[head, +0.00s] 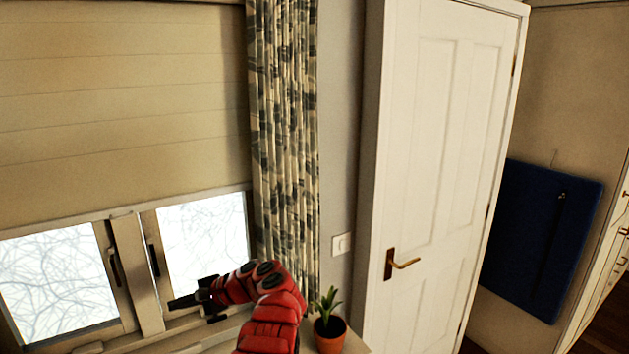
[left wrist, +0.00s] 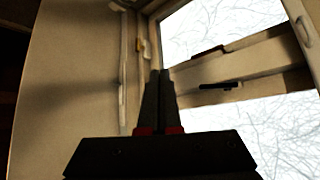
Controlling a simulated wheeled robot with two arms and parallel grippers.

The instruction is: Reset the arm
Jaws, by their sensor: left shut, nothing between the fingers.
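My left arm is red and black and rises from the bottom middle of the head view, bent over toward the left. Its black gripper (head: 186,301) points left, in front of the window frame. In the left wrist view the two dark fingers of the gripper (left wrist: 160,75) are together, with nothing between them. The window frame and a plain wall lie beyond the fingers. My right gripper is not in view.
A window (head: 60,285) with a lowered blind (head: 120,110) is at left. A patterned curtain (head: 285,130) hangs beside it. A potted plant (head: 329,333) stands close to my left arm. A white door (head: 440,150) and a blue panel (head: 540,240) are at right.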

